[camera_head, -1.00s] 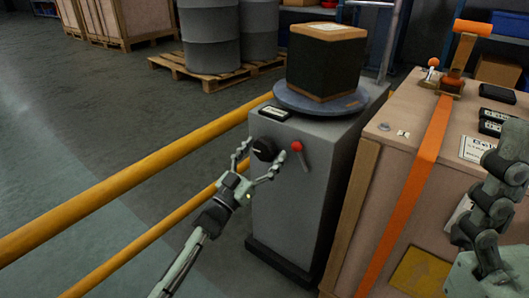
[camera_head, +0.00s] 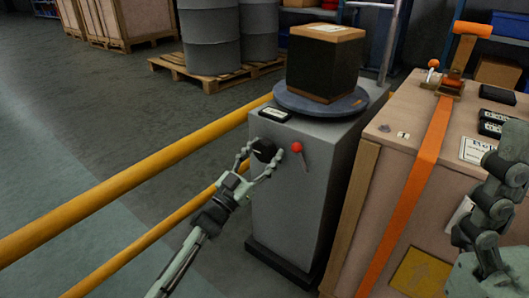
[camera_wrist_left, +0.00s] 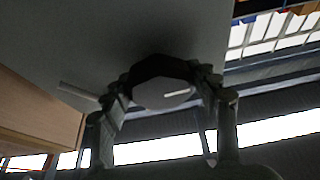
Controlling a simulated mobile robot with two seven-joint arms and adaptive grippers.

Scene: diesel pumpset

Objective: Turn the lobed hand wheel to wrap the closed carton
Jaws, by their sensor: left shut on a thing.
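The lobed hand wheel (camera_head: 264,150) is a dark knob with a pale line, on the front of a grey machine cabinet (camera_head: 296,200). My left gripper (camera_head: 261,158) is shut on it, one finger on each side. In the left wrist view the wheel (camera_wrist_left: 163,92) sits between both fingertips of the left gripper (camera_wrist_left: 165,94). The closed carton (camera_head: 322,65) stands upright on the round blue-grey turntable (camera_head: 290,99) on top of the cabinet. Its sides are dark and its top is brown with a pale label. My right gripper is not in view.
A red-knobbed lever (camera_head: 298,148) is just right of the wheel. A yellow rail (camera_head: 130,156) runs along the left. A large crate (camera_head: 405,160) with an orange strap stands close on the right. Drums (camera_head: 210,40) on a pallet are behind.

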